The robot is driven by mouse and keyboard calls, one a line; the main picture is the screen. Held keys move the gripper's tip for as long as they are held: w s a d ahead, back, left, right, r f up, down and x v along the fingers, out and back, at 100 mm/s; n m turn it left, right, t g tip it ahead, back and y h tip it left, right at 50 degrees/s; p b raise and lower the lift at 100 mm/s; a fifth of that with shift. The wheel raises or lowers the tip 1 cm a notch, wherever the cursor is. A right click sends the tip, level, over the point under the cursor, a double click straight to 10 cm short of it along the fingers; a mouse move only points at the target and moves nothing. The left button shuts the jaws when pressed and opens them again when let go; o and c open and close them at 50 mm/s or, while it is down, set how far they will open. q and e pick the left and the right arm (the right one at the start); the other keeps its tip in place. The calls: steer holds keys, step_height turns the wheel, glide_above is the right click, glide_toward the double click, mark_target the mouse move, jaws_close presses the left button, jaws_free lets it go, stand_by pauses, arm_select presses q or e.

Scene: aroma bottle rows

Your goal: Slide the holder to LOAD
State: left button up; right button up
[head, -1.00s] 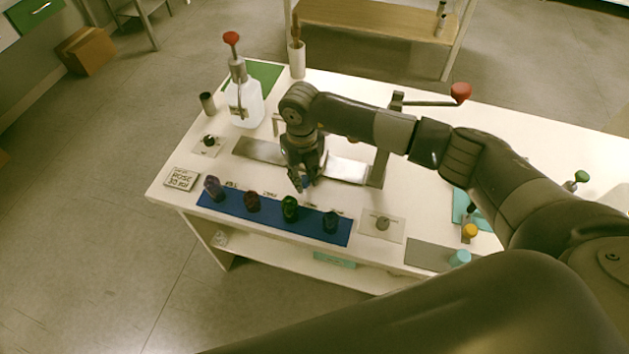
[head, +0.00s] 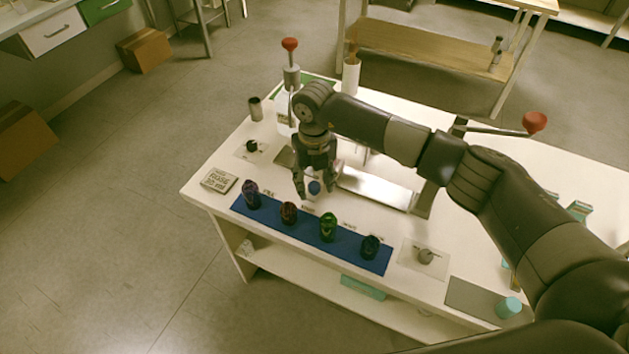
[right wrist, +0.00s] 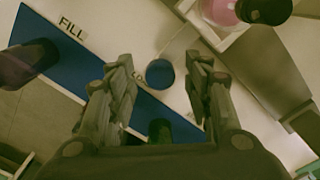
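A small round blue knob (head: 314,187) stands near the front side of the metal track (head: 375,189). It also shows in the right wrist view (right wrist: 160,74). I cannot tell how it joins the holder. My right gripper (head: 315,193) points down at the knob, its fingers spread on either side. In the right wrist view my right gripper (right wrist: 160,80) is open, with a gap between each finger and the knob. A "FILL" label (right wrist: 72,25) shows, and a second label (right wrist: 138,75) beginning "LO" is partly hidden by a finger. My left gripper is out of view.
A blue mat (head: 262,216) carries several dark faceted bottles, including a green one (head: 328,227), just in front of the gripper. A sign card (head: 219,181) lies left. A lever with a red knob (head: 535,122) reaches right. A pink vessel (right wrist: 220,12) is at the wrist view's top.

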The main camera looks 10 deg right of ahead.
step_height(320, 180, up, 12)
stand_by(0.6)
stand_by(0.5)
